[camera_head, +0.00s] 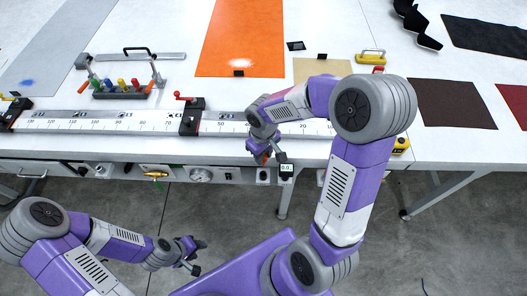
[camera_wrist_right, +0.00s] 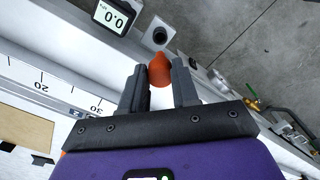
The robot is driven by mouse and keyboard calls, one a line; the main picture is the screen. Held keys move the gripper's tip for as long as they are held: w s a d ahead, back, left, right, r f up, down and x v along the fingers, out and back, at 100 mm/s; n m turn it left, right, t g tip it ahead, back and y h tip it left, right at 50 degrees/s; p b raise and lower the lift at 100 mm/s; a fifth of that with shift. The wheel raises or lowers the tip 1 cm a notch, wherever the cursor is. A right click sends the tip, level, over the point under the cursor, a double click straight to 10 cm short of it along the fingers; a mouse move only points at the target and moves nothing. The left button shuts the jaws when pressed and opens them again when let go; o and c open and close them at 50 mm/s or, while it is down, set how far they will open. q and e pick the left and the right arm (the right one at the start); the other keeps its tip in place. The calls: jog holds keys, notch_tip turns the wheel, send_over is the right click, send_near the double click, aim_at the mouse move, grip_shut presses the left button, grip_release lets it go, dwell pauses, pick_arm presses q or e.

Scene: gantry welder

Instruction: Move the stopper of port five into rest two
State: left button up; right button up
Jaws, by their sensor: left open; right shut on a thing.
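My right gripper (camera_head: 262,155) is at the front edge of the bench, low over its front face. In the right wrist view its two dark fingers (camera_wrist_right: 159,85) are shut on an orange stopper (camera_wrist_right: 159,70), whose rounded tip points away from the wrist. A round port with a dark hole (camera_wrist_right: 242,33) shows on the bench front beside it. I cannot tell which port number it is. My left gripper (camera_head: 195,258) is open and empty, low in front of the bench over the floor. No rest number can be read.
A digital display (camera_head: 287,169) reading 0.0 sits right of the right gripper; it also shows in the right wrist view (camera_wrist_right: 113,15). A long ruler (camera_head: 110,124) with a red-handled clamp (camera_head: 190,115) runs along the front. A rack of coloured knobs (camera_head: 125,88) stands behind.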

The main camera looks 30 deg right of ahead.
jog(key=shift+f+b, duration=2.15)
jog(key=shift+f, duration=0.65)
jog(key=shift+f+b, duration=1.6)
jog(key=shift+f, duration=0.1)
jog(key=o, duration=1.1)
notch_tip(320, 180, up, 8)
jog(key=shift+f+p, duration=0.2)
jog(key=shift+p, duration=0.85)
